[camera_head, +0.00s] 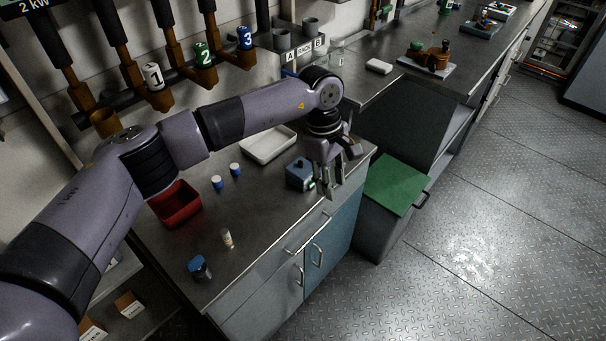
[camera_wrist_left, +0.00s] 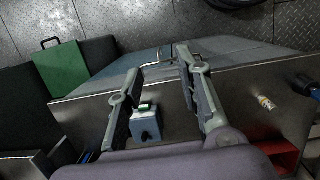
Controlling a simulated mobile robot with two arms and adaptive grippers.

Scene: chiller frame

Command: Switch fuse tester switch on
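The fuse tester (camera_head: 300,173) is a small blue box with a dark top, near the right end of the steel counter. In the left wrist view the blue box (camera_wrist_left: 149,121) shows a black switch knob (camera_wrist_left: 146,136) and a small green part. I cannot tell the switch's position. My left gripper (camera_head: 331,188) reaches down just right of the box, close to the counter's front edge. In the left wrist view its two fingers (camera_wrist_left: 160,64) are spread apart with nothing between the tips. The box shows beside the left finger. My right gripper is not in view.
On the counter are a white tray (camera_head: 268,144), a red bin (camera_head: 175,203), two blue-and-white caps (camera_head: 226,176), a small fuse-like cylinder (camera_head: 227,239) and a blue-and-black item (camera_head: 200,268). A green panel (camera_head: 397,184) lies right of the counter. Numbered pipes hang behind.

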